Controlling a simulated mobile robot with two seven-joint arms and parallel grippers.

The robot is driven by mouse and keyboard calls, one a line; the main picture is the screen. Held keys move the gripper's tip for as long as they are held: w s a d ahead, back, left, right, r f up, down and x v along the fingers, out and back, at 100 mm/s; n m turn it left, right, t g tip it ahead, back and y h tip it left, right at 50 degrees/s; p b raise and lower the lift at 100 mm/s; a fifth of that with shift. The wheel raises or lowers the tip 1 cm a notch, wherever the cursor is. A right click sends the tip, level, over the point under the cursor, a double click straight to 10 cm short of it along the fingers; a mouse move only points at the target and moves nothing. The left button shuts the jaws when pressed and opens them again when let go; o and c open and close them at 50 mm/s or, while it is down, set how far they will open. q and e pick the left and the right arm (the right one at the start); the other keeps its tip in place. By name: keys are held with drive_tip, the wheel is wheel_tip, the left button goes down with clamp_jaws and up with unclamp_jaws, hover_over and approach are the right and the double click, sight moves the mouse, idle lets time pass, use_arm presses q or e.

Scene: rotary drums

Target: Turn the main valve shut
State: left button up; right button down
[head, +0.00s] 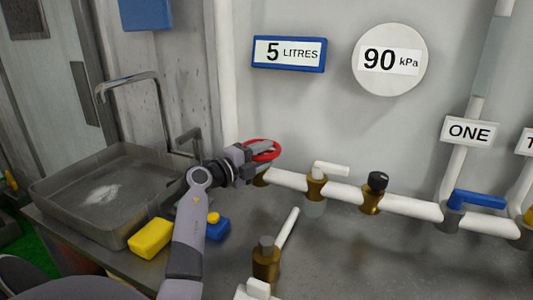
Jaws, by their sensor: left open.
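The main valve is most likely the red handwheel (263,146), at the left end of the white horizontal pipe near the back wall. My left gripper (260,152) is at the wheel, with its fingers beside or around the rim. The jaws are open, and I cannot tell whether they touch the wheel. The fingers hide part of the wheel. A brass fitting (261,174) shows just below it. My right gripper is not in view.
Along the pipe (342,191) are a white lever (331,169), a black knob (377,181) and a blue lever (478,199). Another brass valve (267,262) stands in front. A metal sink (105,193) and a yellow block (151,238) are at left. Wall signs read 5 LITRES (289,53) and 90 kPa (389,61).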

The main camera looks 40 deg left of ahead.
use_arm(q)
drive_tip(key=shift+w+d, duration=0.1)
drive_tip(key=shift+w, duration=0.5)
clamp_jaws()
drive_tip(key=shift+h, duration=0.4)
